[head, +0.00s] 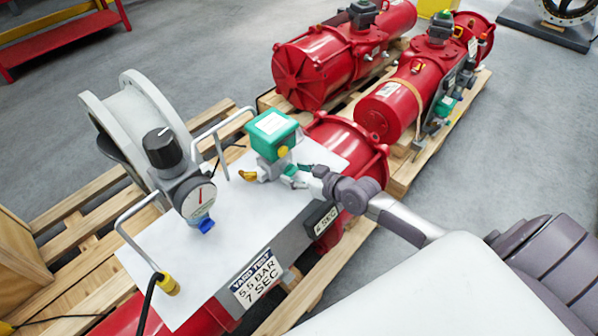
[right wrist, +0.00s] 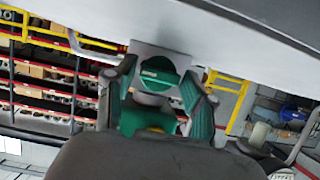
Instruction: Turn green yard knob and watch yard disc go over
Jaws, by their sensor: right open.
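In the right wrist view a round green knob (right wrist: 160,72) with a pale bar across its face sits in front of a grey plate. My right gripper (right wrist: 163,82) is open, with one finger on each side of the knob. I cannot tell whether the fingers touch it. In the head view my right gripper (head: 303,178) is at the right edge of the white panel (head: 225,235), just below a green box (head: 272,132) with a pale top. The knob is hard to make out there, and I cannot pick out a yard disc. My left gripper is not in view.
A gauge with a black knob (head: 162,147) and metal handles stand on the panel's left. A label (head: 256,278) reads YARD TEST, 5.5 BAR, 7 SEC. Red actuators (head: 320,68) lie on wooden pallets behind. Open grey floor (head: 200,50) is at the back left.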

